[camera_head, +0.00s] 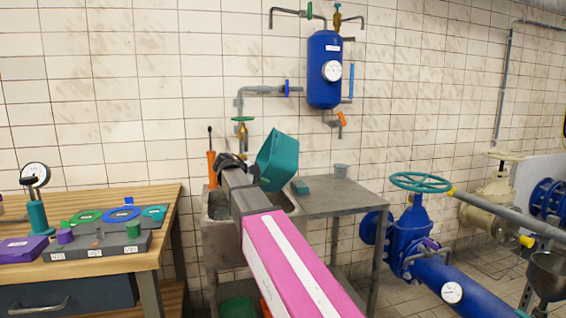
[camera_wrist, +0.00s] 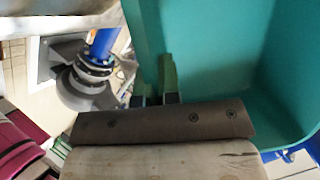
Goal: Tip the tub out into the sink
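The teal tub (camera_head: 278,160) is up in the air over the right side of the sink (camera_head: 222,245), in front of the tiled wall. It is tilted steeply. My gripper (camera_head: 246,172) is at the tub's left side. In the wrist view the tub (camera_wrist: 225,60) fills the right side, and my gripper's fingers (camera_wrist: 158,85) are closed on its wall. No contents show in the visible part of the tub. My arm hides much of the sink's inside and front.
A tap (camera_head: 243,130) is behind the sink. A wooden bench (camera_head: 80,190) is at left, blue valve piping (camera_head: 410,235) at right.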

